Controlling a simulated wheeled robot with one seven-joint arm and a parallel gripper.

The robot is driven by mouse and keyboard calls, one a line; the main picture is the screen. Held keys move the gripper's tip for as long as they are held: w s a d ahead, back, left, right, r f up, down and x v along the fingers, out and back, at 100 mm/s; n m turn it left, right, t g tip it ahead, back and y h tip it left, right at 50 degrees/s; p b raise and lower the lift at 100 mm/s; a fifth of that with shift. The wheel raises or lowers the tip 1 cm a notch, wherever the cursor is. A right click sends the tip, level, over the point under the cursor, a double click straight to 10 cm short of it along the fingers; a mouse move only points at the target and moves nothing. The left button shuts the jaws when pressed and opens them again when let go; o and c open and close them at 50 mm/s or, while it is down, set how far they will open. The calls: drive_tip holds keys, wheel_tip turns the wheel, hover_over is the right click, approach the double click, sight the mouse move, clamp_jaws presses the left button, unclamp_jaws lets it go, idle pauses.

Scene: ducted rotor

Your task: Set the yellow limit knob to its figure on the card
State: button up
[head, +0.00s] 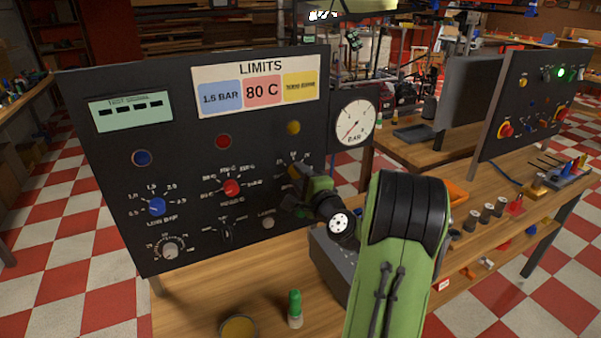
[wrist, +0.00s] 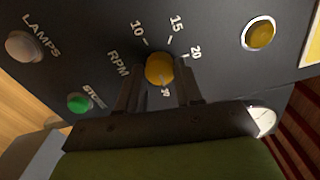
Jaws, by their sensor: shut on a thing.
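The yellow limit knob (wrist: 159,68) sits on the dark panel in the wrist view, inside a scale with the figures 10, 15 and 20 and the letters RPM. My gripper (wrist: 158,78) is shut on the knob, one finger on each side. The knob's pointer is not clear to see. In the head view the knob (head: 294,171) is partly hidden behind my gripper (head: 303,192). The LIMITS card (head: 257,68) at the panel's top has a blue 1.5 BAR field, a red 80 C field and a yellow field (head: 301,87), whose small print I cannot read.
A yellow lamp (wrist: 259,33) sits near the knob. The panel also carries a blue knob (head: 157,206), a red knob (head: 231,188) and a grey knob (head: 170,250). A pressure gauge (head: 355,123) stands at its right edge. A green-capped bottle (head: 295,309) stands on the bench in front.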

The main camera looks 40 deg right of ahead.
drive_tip(key=shift+m+p, duration=0.5)
drive_tip(key=shift+m, duration=0.6)
drive_tip(key=shift+f, duration=0.1)
drive_tip(key=o, duration=1)
drive_tip(key=shift+o, duration=0.2)
drive_tip(key=b+v, duration=0.7)
drive_tip(key=v, duration=0.9)
